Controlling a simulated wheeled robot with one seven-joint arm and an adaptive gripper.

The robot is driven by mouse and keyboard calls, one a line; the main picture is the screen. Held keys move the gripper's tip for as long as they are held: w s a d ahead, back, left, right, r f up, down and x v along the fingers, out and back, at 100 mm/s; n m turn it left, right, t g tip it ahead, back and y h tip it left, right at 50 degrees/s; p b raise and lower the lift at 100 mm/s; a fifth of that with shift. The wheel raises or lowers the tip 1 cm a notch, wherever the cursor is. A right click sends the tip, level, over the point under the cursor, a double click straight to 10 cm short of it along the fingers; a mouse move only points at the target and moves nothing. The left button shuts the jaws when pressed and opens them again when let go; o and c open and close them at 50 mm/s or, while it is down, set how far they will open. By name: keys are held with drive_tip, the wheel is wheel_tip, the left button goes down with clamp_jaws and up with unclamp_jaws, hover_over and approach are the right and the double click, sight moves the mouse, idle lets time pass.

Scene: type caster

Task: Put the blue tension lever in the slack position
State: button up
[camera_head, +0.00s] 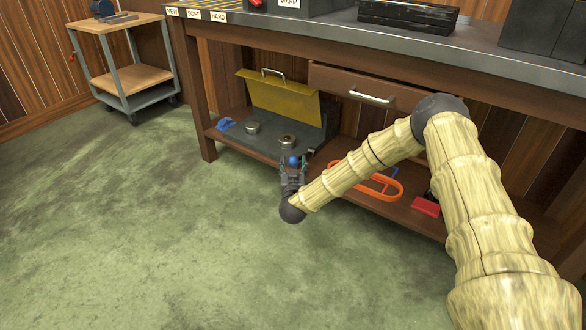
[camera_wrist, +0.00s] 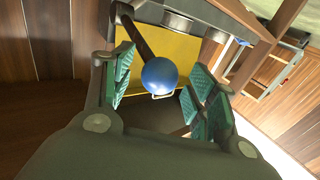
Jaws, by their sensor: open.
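The blue tension lever shows as a blue ball knob (camera_wrist: 160,76) on a dark bar in the wrist view. It also shows as a small blue ball in the head view (camera_head: 293,160), at the front right of the open case on the bench's lower shelf. My gripper (camera_wrist: 163,98) is open, with its green-padded fingers on either side of the knob. I cannot tell whether a finger touches it. In the head view my gripper (camera_head: 293,173) is at the shelf's front edge. The lever's base is hidden there.
The case's yellow lid (camera_head: 279,100) stands open, with two round metal parts inside. An orange loop (camera_head: 379,184) and a red block (camera_head: 425,206) lie right on the shelf (camera_head: 408,215). A drawer (camera_head: 366,88) is above. A cart (camera_head: 125,73) stands at left; the green floor is clear.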

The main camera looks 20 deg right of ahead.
drive_tip(key=shift+w+d, duration=0.15)
drive_tip(key=shift+w, duration=0.25)
clamp_jaws()
drive_tip(key=shift+r, duration=0.2)
